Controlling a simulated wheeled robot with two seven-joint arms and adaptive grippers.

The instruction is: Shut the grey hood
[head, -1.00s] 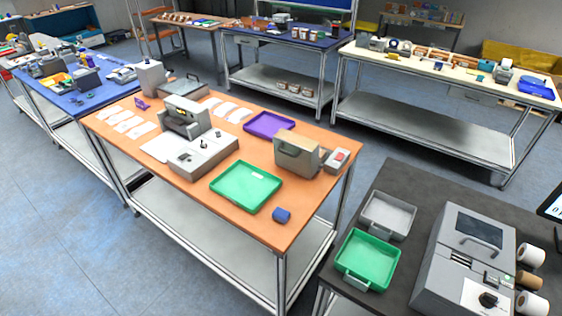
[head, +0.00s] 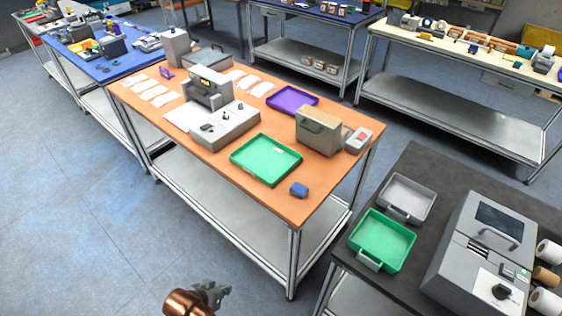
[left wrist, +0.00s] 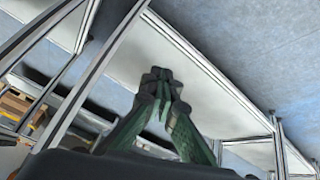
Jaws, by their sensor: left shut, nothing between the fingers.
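A grey machine on the orange table has a grey hood (head: 209,88) over its rear part, with a dark opening and a yellow part at its front. A larger grey machine (head: 482,245) on the dark table has a sloping cover with a dark window and handle. I cannot tell for certain which is the named hood. My left gripper (head: 224,291) is low at the bottom of the head view, apart from both tables. In the left wrist view its fingers (left wrist: 162,82) meet, shut and empty. My right gripper is not in view.
The dark table (head: 425,165) has two trays and paper rolls. Open floor lies at lower left.

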